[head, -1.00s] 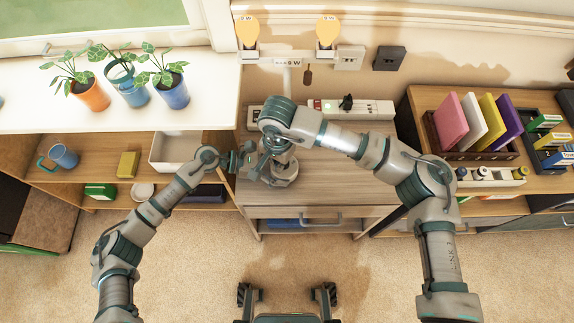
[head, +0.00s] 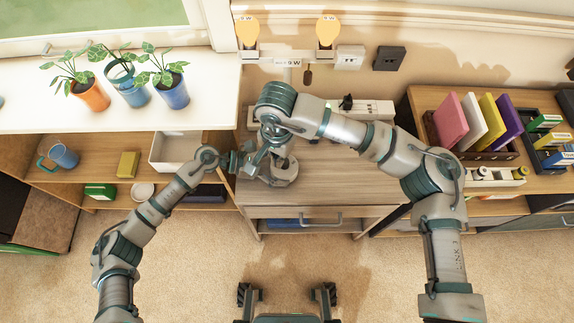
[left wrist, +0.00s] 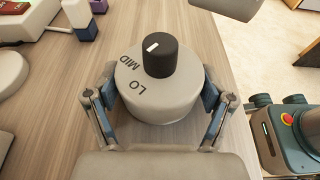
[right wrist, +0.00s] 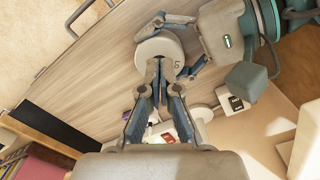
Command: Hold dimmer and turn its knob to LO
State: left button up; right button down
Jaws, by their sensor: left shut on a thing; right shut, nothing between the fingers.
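The dimmer (left wrist: 160,95) is a round light-grey body with a black knob (left wrist: 161,55) on top, upright on the wooden cabinet top. LO and MID are printed on it. The knob's white mark points roughly toward MID. My left gripper (left wrist: 165,99) is shut around the dimmer's body, one finger on each side. In the right wrist view my right gripper (right wrist: 160,68) is shut and empty, its fingertips over the dimmer (right wrist: 150,46). The fingers hide the knob there, so I cannot tell whether they touch it. In the head view my right arm mostly covers the dimmer.
A power strip (head: 375,108) lies at the back of the cabinet top (head: 345,185). Two yellow bulbs (head: 247,29) and (head: 326,31) are on the wall behind. Potted plants (head: 131,89) stand on the left sill. A book rack (head: 480,152) is on the right. The cabinet top's right side is clear.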

jog(key=shift+r, duration=0.7)
pick_arm(q)
jog(key=o, duration=0.7)
jog(key=shift+a, duration=0.1)
